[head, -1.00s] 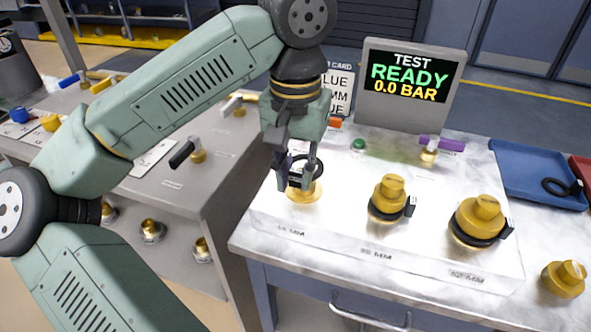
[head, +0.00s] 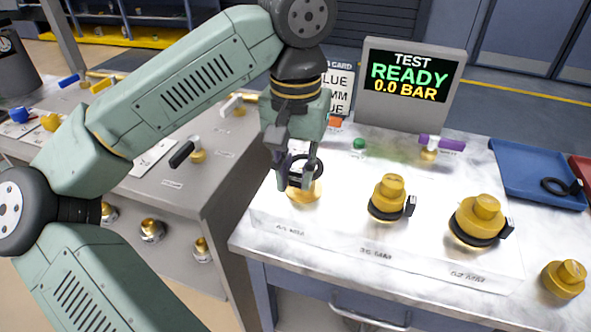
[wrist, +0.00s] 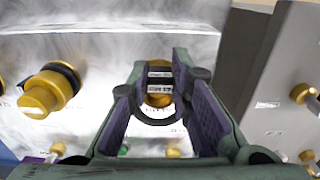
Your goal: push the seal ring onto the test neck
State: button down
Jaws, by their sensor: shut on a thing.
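My gripper (head: 298,180) is shut on a black seal ring (head: 318,168) at the leftmost brass neck (head: 305,194) on the white test block. In the wrist view the ring (wrist: 155,122) hangs between the two purple-lined fingers, and the brass neck (wrist: 158,99) shows behind it. The ring looks to be above the neck's top, apart from its base. The fingers hide part of both, so I cannot tell whether they touch.
Two more brass necks, the middle one (head: 389,196) and the right one (head: 480,217), carry black rings. A lit screen (head: 409,78) reads TEST READY 0.0 BAR. A purple-handled valve (head: 430,150) stands behind. A blue tray (head: 530,160) holds another black ring (head: 556,187).

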aim_at(296, 208)
jog(key=shift+f+b, duration=1.9)
jog(key=shift+f, duration=0.4)
jog(key=c, duration=1.4)
grip_release()
notch_tip(296, 208, up, 12)
jog(key=shift+f, duration=0.2)
jog(key=shift+r, duration=0.25)
